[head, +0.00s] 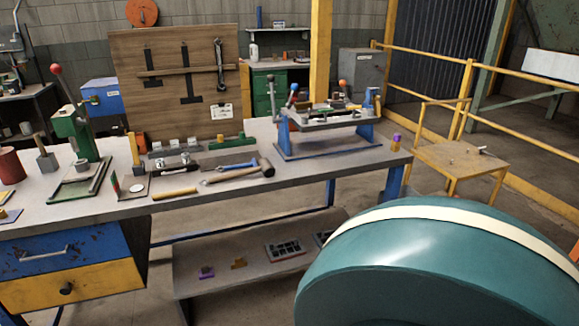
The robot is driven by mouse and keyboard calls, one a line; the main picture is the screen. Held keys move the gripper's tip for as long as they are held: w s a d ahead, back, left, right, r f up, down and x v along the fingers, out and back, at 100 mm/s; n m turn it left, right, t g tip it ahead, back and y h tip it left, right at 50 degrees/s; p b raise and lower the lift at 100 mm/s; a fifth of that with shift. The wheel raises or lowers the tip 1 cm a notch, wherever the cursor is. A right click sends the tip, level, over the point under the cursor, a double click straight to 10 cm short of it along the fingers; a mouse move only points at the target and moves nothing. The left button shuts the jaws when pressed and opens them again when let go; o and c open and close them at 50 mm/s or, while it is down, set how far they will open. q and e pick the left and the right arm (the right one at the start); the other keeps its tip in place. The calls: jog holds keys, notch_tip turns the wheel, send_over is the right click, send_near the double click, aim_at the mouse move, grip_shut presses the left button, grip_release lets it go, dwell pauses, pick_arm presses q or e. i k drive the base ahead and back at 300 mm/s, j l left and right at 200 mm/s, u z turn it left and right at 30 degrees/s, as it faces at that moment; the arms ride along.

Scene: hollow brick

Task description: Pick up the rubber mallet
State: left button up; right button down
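A mallet with a black head (267,167) and a light wooden handle (232,175) lies on the grey workbench top (310,169), near its front edge. Its head is at the right and its handle runs to the left. I take it for the rubber mallet, though its material is hard to tell. A blue tool (230,174) lies close beside or behind the handle. Neither of my grippers is in view, and nothing touches the mallet.
A small wooden handle (174,194) lies left of the mallet. A blue-legged fixture (325,133) stands to its right, a green press (76,135) at the far left. A wooden tool board (160,85) rises behind. A lower shelf (215,291) holds small parts.

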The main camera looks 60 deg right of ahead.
aim_at(265, 165)
jog(key=z, duration=1.6)
jog(key=i+u, duration=0.25)
jog(key=i+l+u, duration=0.25)
jog(key=i+j, duration=0.1)
